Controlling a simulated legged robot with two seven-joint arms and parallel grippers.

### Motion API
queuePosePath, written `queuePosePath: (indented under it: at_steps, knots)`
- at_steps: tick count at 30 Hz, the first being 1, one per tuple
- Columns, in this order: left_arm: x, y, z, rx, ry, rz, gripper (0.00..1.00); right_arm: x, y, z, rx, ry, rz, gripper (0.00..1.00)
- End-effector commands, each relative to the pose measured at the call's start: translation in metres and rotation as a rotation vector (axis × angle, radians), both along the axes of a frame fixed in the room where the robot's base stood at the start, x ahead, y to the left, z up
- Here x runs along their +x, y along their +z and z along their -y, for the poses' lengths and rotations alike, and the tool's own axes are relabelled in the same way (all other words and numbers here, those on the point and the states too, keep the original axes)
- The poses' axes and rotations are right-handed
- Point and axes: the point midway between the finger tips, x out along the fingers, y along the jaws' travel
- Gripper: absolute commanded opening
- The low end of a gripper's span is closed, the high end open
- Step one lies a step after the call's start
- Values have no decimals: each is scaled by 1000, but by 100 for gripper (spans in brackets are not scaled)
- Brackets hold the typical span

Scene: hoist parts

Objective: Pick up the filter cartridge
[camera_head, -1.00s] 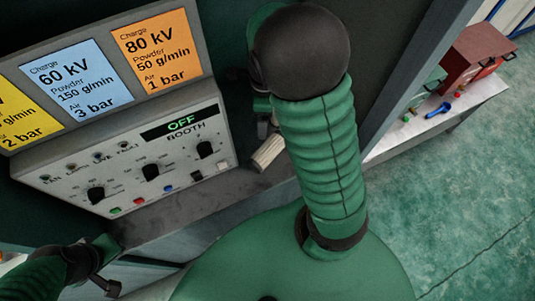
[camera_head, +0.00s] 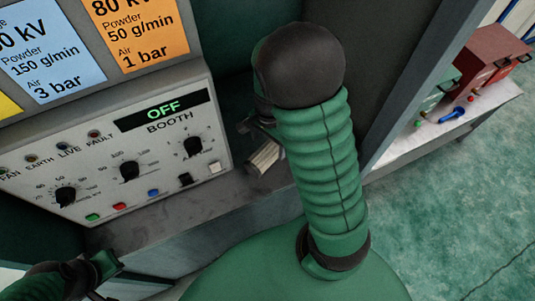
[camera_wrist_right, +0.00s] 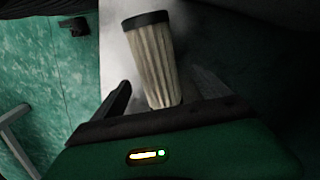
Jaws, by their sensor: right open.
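The filter cartridge (camera_head: 263,158) is a pale, pleated cylinder on the grey ledge, just right of the booth control panel. My right forearm and gripper partly cover it in the head view. In the right wrist view the cartridge (camera_wrist_right: 153,62) has a dark end cap at the top, and its lower end lies by my right gripper (camera_wrist_right: 160,102). That gripper is open, with a dark finger left of the cartridge; the other finger is hard to make out in the dark. In the head view my right gripper (camera_head: 257,127) is mostly hidden behind my arm. My left gripper (camera_head: 98,270) is at the lower left, its jaws unclear.
The control panel (camera_head: 130,160) with knobs and an OFF display stands left of the cartridge. A grey upright wall edge (camera_head: 425,85) is on the right. Beyond it, a white bench (camera_head: 400,145) holds a red box (camera_head: 490,60) and small parts. The green floor is open at right.

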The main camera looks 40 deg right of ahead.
Motion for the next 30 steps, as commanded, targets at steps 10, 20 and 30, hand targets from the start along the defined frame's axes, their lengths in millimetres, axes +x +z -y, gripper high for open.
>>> queuePosePath:
  at_steps: [10,20,30]
  knots:
    - [0,-10,0,0,0,0,0,-3,-41,-7,2,-1,-1,86]
    - [0,-10,0,0,0,0,0,-3,-40,-7,1,-1,-1,58]
    - [0,-10,0,0,0,0,0,-3,-40,-7,1,-2,-1,14]
